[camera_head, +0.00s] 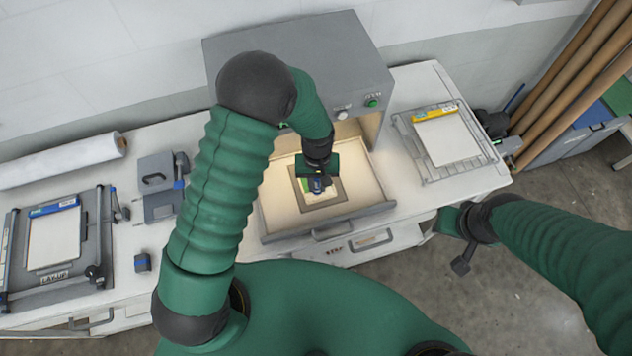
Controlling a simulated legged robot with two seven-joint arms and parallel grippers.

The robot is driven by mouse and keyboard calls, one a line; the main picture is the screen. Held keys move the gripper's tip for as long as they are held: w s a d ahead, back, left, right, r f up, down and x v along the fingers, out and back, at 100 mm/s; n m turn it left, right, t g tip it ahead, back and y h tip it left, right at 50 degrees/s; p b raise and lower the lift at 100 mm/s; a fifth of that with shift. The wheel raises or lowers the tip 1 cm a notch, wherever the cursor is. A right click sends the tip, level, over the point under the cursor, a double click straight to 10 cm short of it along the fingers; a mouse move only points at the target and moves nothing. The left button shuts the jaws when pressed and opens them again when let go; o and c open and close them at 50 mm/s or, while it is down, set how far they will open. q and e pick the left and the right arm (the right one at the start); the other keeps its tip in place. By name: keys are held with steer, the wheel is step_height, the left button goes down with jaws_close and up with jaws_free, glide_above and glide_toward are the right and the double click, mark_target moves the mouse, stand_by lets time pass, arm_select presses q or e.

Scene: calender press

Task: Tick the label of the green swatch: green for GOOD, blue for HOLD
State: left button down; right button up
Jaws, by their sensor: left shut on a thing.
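A green swatch (305,186) shows partly on a pale sheet inside a grey frame (336,197), in the open lit drawer (368,195) of the grey press. My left gripper (317,182) is over the frame, pointing down, shut on a small dark-and-blue block (317,187). The gripper and block hide part of the swatch and sheet. I cannot tell whether the block touches the sheet. No label or tick is readable there. My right gripper (461,264) hangs beyond the bench's front edge, away from the drawer; its jaws are too small to judge.
The press (300,65) stands behind the drawer. A tray with a yellow-edged sheet (447,138) is at right. At left are a clamp board with a blue-edged sheet (55,235), a small dark-and-blue block (142,262), grey boxes (156,175) and a white roll (60,160).

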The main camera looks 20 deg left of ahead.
arm_select(q)
steer(key=shift+d, duration=0.5)
stand_by(0.6)
steer(key=shift+w+d, duration=0.1)
steer(key=shift+w, duration=0.35)
steer(key=shift+w, duration=0.15)
stand_by(0.5)
steer(key=shift+w+d, duration=0.2)
steer(key=shift+w, duration=0.2)
stand_by(0.6)
step_height(320, 180, up, 6)
steer(key=p, duration=0.4)
steer(key=shift+p, duration=0.3)
